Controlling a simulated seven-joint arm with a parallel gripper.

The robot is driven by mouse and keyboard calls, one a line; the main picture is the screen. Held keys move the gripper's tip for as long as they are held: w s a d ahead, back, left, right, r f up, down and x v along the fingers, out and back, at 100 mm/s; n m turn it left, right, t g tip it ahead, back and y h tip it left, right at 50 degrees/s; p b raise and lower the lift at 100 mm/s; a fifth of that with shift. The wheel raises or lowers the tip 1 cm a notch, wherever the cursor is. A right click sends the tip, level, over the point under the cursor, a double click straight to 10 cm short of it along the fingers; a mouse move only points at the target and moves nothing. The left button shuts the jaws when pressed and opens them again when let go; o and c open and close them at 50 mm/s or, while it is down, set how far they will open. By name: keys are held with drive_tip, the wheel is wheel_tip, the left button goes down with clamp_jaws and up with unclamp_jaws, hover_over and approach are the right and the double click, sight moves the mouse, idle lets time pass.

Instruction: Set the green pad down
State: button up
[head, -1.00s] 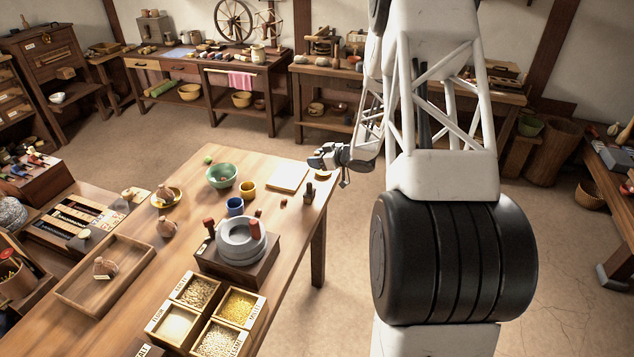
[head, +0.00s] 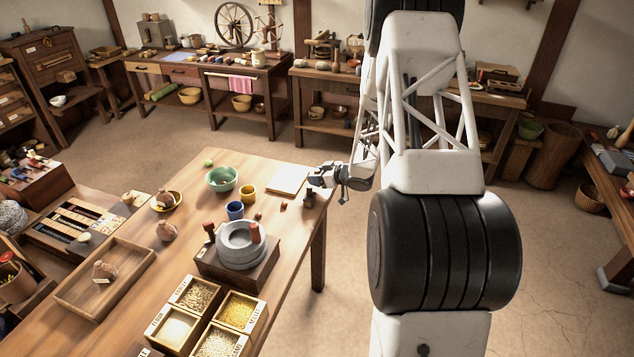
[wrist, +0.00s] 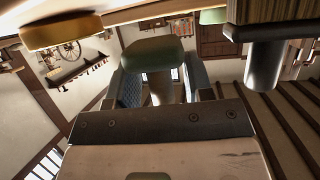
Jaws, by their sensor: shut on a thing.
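In the head view my gripper (head: 325,175) is at the far right corner of the wooden table (head: 140,240). The pad cannot be made out there.
Near my gripper are a small dark upright object (head: 309,199) and a pale flat board (head: 287,179).

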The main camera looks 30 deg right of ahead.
drive_tip(key=shift+f, duration=1.3)
drive_tip(key=shift+f, duration=0.15)
drive_tip(key=o, duration=0.9)
drive_tip(key=shift+v, duration=3.9)
drive_tip(key=shift+d+f, duration=0.1)
drive_tip(key=shift+d, duration=0.05)
